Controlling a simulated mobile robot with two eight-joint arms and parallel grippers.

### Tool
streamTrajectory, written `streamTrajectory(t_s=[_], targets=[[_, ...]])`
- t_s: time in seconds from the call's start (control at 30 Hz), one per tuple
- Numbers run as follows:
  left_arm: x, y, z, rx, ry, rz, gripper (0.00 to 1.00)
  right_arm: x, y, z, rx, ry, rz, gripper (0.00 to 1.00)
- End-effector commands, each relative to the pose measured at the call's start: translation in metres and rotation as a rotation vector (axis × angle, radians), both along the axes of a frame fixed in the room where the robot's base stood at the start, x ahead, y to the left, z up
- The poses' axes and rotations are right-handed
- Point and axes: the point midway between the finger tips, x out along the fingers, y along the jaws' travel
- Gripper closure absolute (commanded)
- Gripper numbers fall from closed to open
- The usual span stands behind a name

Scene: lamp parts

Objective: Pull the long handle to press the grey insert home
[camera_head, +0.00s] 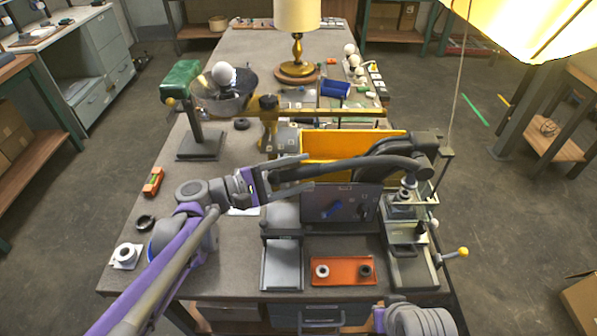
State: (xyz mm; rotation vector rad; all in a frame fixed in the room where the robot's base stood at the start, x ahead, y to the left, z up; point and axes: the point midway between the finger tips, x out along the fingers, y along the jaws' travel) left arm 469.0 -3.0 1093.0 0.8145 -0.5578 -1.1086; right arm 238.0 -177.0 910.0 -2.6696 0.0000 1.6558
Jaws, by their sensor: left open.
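The long dark handle (370,163) runs leftward from the head of the press (425,150) at the right of the bench. My left gripper (311,170) is open, with one finger above and one below the handle's left end. I cannot tell whether either finger touches it. Under the press head, a small grey-white ringed part (404,196), which may be the grey insert, sits on the press. How deep it sits cannot be made out. My right gripper is not in view; only a grey part of my right arm shows at the bottom right.
A yellow bin (335,146) and a dark panel (340,204) stand behind and below the handle. An orange tray (343,271) with two rings lies in front. A brass lamp (297,45) stands farther back.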

Motion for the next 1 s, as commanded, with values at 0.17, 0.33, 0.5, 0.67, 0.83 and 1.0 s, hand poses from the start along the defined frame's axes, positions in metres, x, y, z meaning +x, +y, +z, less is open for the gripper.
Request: streamTrajectory(t_s=[0.17,0.33,0.5,0.67,0.83,1.0], targets=[[-0.0001,0.0003,-0.0001,0.0,0.0,0.0,0.45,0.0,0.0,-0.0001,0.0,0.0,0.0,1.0],[-0.0001,0.0005,-0.0001,0.0,0.0,0.0,0.76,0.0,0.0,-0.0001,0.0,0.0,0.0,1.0],[-0.0001,0.0005,-0.0002,0.001,0.0,0.001,1.0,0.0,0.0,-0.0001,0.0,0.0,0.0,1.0],[0.0,0.0006,-0.0003,0.001,0.0,0.001,1.0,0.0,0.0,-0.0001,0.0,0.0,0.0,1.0],[0.0,0.0006,-0.0004,0.001,0.0,0.001,1.0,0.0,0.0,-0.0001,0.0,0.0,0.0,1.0],[0.0,0.0008,-0.0005,0.001,0.0,0.002,1.0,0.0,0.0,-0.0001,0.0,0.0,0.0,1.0]])
